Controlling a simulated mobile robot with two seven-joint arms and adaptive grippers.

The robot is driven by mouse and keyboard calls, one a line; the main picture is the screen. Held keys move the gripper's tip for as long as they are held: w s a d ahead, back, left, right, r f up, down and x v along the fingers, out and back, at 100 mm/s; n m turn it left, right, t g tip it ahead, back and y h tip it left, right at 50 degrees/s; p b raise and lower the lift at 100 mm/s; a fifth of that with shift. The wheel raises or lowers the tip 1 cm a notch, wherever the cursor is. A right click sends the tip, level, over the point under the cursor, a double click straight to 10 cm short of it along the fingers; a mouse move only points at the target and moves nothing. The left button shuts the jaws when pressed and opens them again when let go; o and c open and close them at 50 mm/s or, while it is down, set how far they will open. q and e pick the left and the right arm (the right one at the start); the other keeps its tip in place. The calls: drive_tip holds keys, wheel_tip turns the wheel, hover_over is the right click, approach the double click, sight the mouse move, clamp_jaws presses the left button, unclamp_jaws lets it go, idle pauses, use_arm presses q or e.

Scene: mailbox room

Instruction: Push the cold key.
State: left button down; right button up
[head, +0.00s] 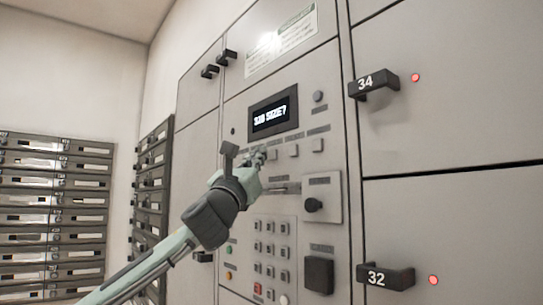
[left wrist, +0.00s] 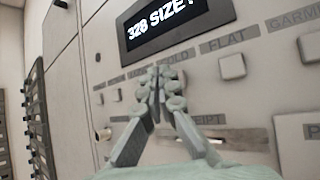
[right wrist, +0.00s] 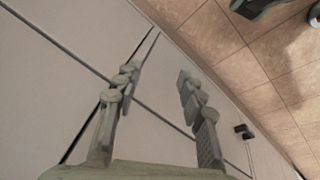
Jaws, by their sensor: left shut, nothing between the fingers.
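The left wrist view shows a row of square keys under labels on the locker's control panel (head: 240,200). One label reads "OLD" (left wrist: 176,57), its first letter covered by my fingers. The key under it is mostly hidden behind the fingertips. My left gripper (head: 258,156) is shut and empty, its tips in front of this row, also seen in the left wrist view (left wrist: 160,82). I cannot tell whether the tips touch a key. My right gripper (right wrist: 158,82) is open and empty, away from the panel's keys, above the floor beside pale locker doors.
A display (head: 273,115) above the keys reads "328 SIZE?". The "FLAT" key (left wrist: 232,66) and "GARMENT" key (left wrist: 310,46) are to the right. Below are a knob plate (head: 322,198) and number keypad (head: 272,247). Handles 34 (head: 373,86) and 32 (head: 386,277) stick out at right.

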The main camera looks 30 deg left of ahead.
idle(0.8)
use_arm(q)
drive_tip(key=shift+w+d+p, duration=0.15)
drive_tip(key=shift+w+p, duration=0.2)
drive_tip(key=shift+w, duration=0.05)
drive_tip(key=shift+w+d+p, duration=0.15)
drive_tip(key=shift+w+p, duration=0.15)
drive_tip(key=shift+w, duration=0.05)
idle(0.5)
idle(0.4)
drive_tip(key=shift+s+a, duration=0.3)
drive_tip(key=shift+s, duration=0.45)
